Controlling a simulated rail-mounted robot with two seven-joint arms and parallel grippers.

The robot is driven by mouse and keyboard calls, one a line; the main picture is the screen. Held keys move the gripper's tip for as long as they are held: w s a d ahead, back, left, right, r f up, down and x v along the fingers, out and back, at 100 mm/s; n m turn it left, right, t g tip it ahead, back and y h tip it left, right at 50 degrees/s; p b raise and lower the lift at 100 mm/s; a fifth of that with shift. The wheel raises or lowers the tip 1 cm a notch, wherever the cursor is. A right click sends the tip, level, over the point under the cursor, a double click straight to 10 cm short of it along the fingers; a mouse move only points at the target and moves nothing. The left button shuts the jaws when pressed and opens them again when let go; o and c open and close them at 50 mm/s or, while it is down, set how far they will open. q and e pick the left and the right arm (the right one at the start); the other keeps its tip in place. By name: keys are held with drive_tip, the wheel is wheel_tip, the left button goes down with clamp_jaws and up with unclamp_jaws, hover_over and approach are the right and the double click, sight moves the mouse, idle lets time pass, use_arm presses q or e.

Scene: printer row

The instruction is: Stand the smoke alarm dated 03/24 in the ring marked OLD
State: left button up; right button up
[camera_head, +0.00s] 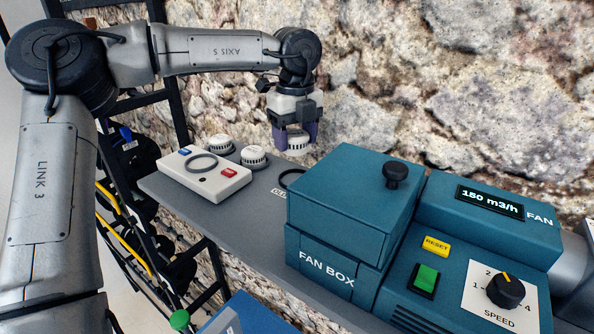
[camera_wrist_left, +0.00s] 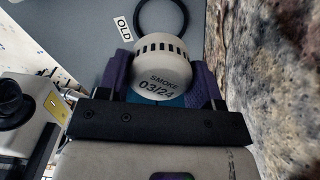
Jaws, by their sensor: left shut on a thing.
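The smoke alarm dated 03/24 (camera_wrist_left: 158,78) is a white slotted disc-shaped unit, its "SMOKE 03/24" label readable in the left wrist view. It also shows in the head view (camera_head: 298,146). My left gripper (camera_head: 295,138) is shut on it, with purple fingers on both sides, and holds it above the grey shelf. The black ring (camera_wrist_left: 162,16) lies on the shelf beyond the alarm in the wrist view, with the OLD label (camera_wrist_left: 124,29) beside it. In the head view the ring (camera_head: 290,179) is partly hidden behind the fan box. My right gripper is not in view.
Two other white alarms (camera_head: 254,157) (camera_head: 221,145) stand on the shelf near a white tester box (camera_head: 204,173) with a ring, a blue and a red button. The teal fan box (camera_head: 350,205) stands close at right. The stone wall (camera_head: 390,100) rises behind.

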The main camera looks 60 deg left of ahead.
sight(296, 152)
use_arm(q)
wheel_tip(296, 152, down, 4)
drive_tip(key=shift+r+p, duration=0.2)
drive_tip(key=shift+p, duration=0.25)
drive_tip(key=shift+f+p, duration=0.75)
drive_tip(key=shift+f, duration=1.1)
drive_tip(key=shift+f, duration=0.2)
drive_tip(key=shift+f+b, duration=0.1)
drive_tip(key=shift+b, duration=0.2)
drive_tip(key=o, duration=0.9)
drive_tip(key=shift+o, duration=0.2)
